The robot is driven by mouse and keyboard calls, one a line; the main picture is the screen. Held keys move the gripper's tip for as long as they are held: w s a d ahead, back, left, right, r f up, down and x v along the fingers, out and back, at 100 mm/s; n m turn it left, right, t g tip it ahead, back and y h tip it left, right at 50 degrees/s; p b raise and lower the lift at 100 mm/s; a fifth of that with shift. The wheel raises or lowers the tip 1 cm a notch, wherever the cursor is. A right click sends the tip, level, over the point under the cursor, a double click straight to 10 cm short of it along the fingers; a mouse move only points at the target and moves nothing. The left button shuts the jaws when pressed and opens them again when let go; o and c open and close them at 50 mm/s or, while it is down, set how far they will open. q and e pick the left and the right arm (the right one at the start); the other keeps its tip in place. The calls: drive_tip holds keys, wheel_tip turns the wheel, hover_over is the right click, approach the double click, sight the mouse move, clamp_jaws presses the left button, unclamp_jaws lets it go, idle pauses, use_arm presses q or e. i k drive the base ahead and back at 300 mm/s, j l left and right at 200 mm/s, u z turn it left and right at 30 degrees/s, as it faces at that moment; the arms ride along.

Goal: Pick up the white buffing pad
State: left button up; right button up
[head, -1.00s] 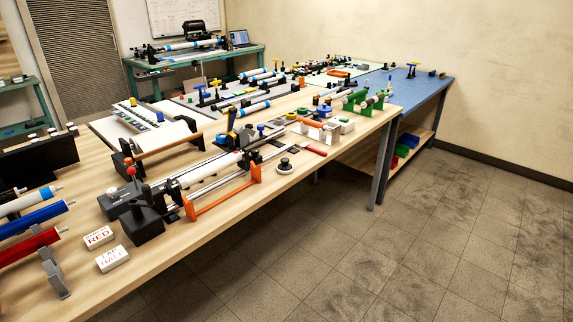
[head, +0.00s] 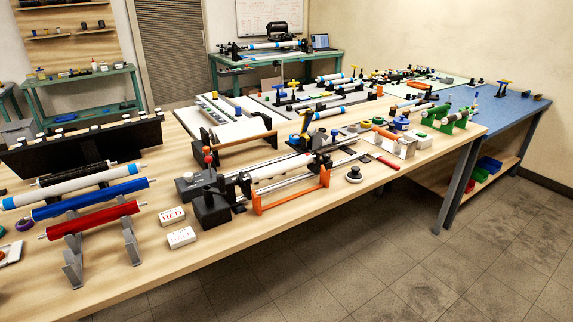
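I cannot single out the white buffing pad for certain in the head view. A round piece with a dark knob and a pale base (head: 354,175) sits on the wooden workbench (head: 330,222), near its front edge. A pale flat piece (head: 10,253) with a small coloured item on it is cut off at the left edge of the picture. Two white blocks with red lettering, one reading RED (head: 172,216) and one below it (head: 181,238), lie near the bench's front edge. Neither of my grippers is in view.
A rack holds white-blue, blue (head: 90,198) and red (head: 92,219) rollers. A rail fixture with an orange frame (head: 292,195) takes up mid-bench. A black rack (head: 82,144) stands behind the rollers. A blue-topped table (head: 505,108) adjoins at right. The tiled floor in front is clear.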

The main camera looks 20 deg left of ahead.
sight(353, 177)
drive_tip(key=i+l, duration=0.1)
drive_tip(key=i, duration=0.35)
drive_tip(key=i+l, duration=0.1)
drive_tip(key=i, duration=0.35)
